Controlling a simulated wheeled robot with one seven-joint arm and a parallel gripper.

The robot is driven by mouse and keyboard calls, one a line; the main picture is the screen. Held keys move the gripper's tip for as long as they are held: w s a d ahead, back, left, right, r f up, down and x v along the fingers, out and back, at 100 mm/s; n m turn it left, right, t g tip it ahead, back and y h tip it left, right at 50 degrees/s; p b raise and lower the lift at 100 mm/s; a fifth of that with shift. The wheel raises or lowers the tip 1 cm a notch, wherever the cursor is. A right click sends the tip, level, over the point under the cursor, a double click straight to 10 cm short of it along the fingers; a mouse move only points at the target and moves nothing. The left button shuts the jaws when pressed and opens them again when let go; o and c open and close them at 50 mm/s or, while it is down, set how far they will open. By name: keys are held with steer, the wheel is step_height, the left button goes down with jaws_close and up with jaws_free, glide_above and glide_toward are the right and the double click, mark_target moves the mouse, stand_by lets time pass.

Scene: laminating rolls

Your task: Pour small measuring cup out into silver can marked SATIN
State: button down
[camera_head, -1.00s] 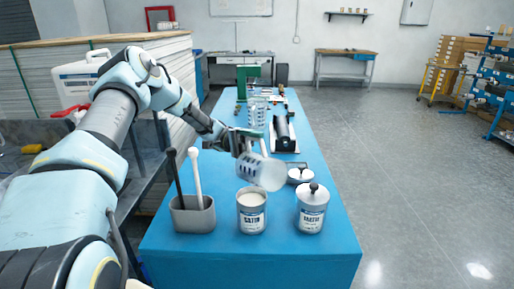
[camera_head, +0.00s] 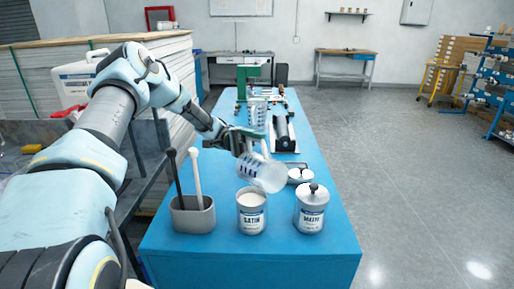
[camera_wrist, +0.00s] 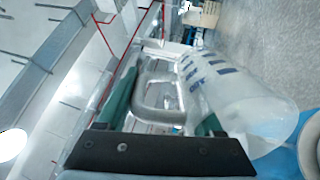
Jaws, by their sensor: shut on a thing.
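My gripper (camera_head: 247,146) is shut on the handle of a clear measuring cup (camera_head: 262,174) with dark markings. The wrist view shows the cup's handle (camera_wrist: 158,98) between the fingers and the cup body (camera_wrist: 235,95) to the right. The cup is tilted far over, its mouth toward the lower right, above and slightly right of the silver can marked SATIN (camera_head: 251,216). The SATIN can stands upright with its top open and pale contents visible. No stream from the cup can be made out. How much is in the cup cannot be told.
A lidded can marked MATTE (camera_head: 311,212) stands right of the SATIN can. A grey holder (camera_head: 192,217) with a black and a white stick stands left. Small white cups, a black roller (camera_head: 283,133) and another clear jug (camera_head: 258,113) lie farther back on the blue table (camera_head: 285,250).

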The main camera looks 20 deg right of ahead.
mark_target(274, 174)
steer(key=shift+s+d+r+t, duration=0.15)
steer(key=shift+s+t, duration=0.85)
steer(key=shift+s, duration=0.35)
steer(key=shift+s+t, duration=0.1)
steer(key=shift+t, duration=0.2)
steer(key=shift+s+d+y, duration=0.1)
steer(key=shift+s+y, duration=0.05)
steer(key=shift+y, duration=0.25)
steer(key=shift+s+d+f+t, duration=0.15)
steer(key=shift+s+f+t, duration=0.75)
steer(key=shift+s+t, duration=0.35)
steer(key=shift+w, duration=0.1)
steer(key=shift+f+t, duration=0.15)
steer(key=shift+t, duration=0.1)
steer(key=shift+s+d+f+t+y+b, duration=0.15)
steer(key=shift+s+f+t+y+b, duration=0.25)
steer(key=shift+s+f+t, duration=0.9)
steer(key=shift+w+r, duration=0.1)
steer(key=shift+w, duration=0.1)
